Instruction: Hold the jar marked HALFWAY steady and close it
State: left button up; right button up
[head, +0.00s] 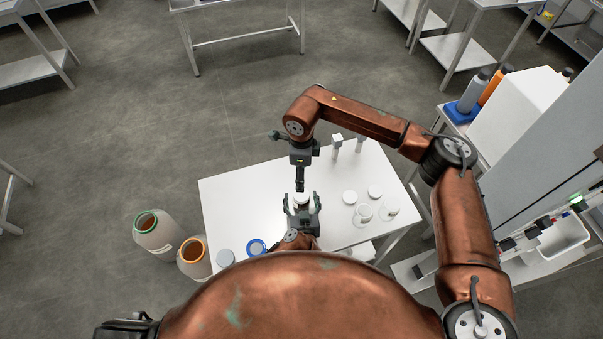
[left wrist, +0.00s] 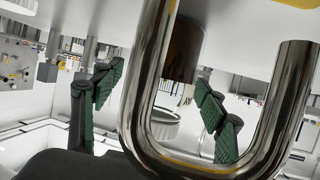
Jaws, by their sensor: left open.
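In the head view, a small white-topped item (head: 301,197), seemingly a jar, stands between the fingers of my left gripper (head: 302,204) near the table's front. The left gripper is open around it. My right gripper (head: 300,184) points down just above it, seen edge-on, so its jaw opening is hidden. Clear jars stand to the right, one near the middle (head: 363,213) and one farther right (head: 391,208). No HALFWAY mark is readable. In the left wrist view, the open green-padded fingers of my left gripper (left wrist: 158,105) show behind a bent steel tube (left wrist: 145,90), with a brown cylinder (left wrist: 186,50) beyond.
On the white table (head: 240,205) lie two white discs, one left (head: 350,197) and one right (head: 375,191), and a blue-rimmed disc (head: 256,246). Two upright white items (head: 337,147) stand at the back. Large containers (head: 156,236) stand left of the table. The table's left part is clear.

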pick_arm(q)
jog(key=v, duration=1.2)
jog(key=shift+r, duration=0.1)
